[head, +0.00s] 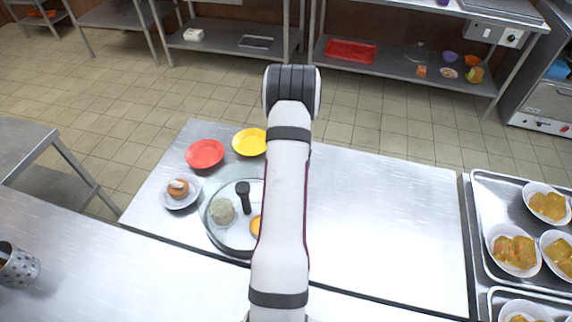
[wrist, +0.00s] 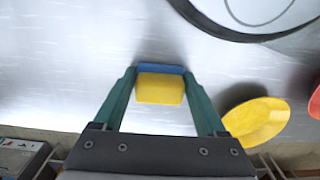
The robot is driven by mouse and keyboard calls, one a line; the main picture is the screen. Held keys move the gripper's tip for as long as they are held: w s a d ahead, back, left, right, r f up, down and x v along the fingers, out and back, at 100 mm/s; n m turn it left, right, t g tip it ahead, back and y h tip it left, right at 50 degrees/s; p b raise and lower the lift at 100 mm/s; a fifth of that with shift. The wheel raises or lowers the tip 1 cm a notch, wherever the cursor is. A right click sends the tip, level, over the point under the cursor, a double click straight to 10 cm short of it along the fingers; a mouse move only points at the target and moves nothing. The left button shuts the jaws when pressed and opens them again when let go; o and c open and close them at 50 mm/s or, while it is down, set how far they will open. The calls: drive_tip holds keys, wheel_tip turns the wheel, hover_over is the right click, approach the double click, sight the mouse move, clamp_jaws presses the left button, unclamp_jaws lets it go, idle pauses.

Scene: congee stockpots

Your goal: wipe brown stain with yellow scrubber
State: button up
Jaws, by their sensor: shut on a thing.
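The yellow scrubber (wrist: 160,89) has a blue layer along its far edge. It sits between the two green fingers of my gripper (wrist: 160,76) in the wrist view, and the fingers are shut on its sides. Bright metal table surface lies around it; I cannot tell whether the scrubber touches it. In the head view my arm hides the gripper and the scrubber. I see no brown stain in either view; my arm or the scrubber may cover it.
The steel table (head: 385,230) is clear right of my arm. Left of it are a glass lid (head: 222,245) over food, a red plate (head: 205,153), a yellow plate (head: 250,141) and a white plate (head: 178,203) with food. Trays (head: 480,235) of bowls stand at right.

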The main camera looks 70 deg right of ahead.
drive_tip(key=shift+s, duration=3.05)
drive_tip(key=shift+w+a, duration=0.1)
drive_tip(key=shift+a, duration=1.1)
drive_tip(key=shift+w, duration=5.05)
drive_tip(key=shift+s, duration=5.05)
wheel_tip(320, 180, up, 8)
drive_tip(key=shift+r, duration=0.1)
